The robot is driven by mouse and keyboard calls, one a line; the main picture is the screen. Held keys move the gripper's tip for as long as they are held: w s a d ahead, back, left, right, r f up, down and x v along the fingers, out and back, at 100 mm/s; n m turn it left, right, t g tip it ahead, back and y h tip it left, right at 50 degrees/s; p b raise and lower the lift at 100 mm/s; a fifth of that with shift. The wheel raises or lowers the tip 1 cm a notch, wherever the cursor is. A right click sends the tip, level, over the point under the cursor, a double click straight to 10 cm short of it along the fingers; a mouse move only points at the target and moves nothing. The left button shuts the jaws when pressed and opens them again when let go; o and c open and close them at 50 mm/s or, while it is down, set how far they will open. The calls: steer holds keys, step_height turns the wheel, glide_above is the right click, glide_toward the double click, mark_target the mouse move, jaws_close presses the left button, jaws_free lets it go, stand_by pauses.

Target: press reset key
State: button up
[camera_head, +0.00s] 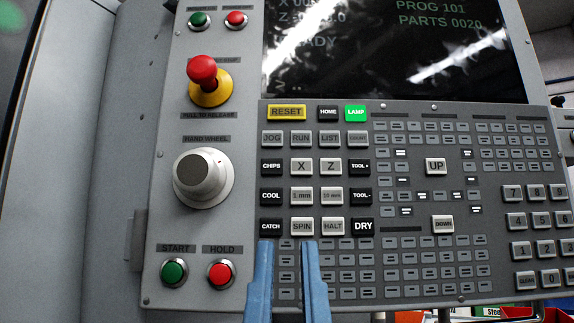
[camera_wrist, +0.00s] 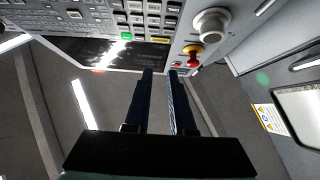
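The reset key (camera_head: 286,112) is a yellow key with dark lettering at the top left of the key field, just under the screen. In the head view the fingertips are below the reset key, over the keys under CATCH and SPIN. In the wrist view the two dark fingers (camera_wrist: 161,72) also stand apart and empty. I cannot tell whether they touch the panel.
The green LAMP key (camera_head: 356,113) and black HOME key (camera_head: 328,113) are right of the reset key. A red emergency stop (camera_head: 203,72) on a yellow base and a grey hand wheel (camera_head: 203,178) protrude at the left. The screen (camera_head: 395,50) is above.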

jaws_close()
stand_by(1.1)
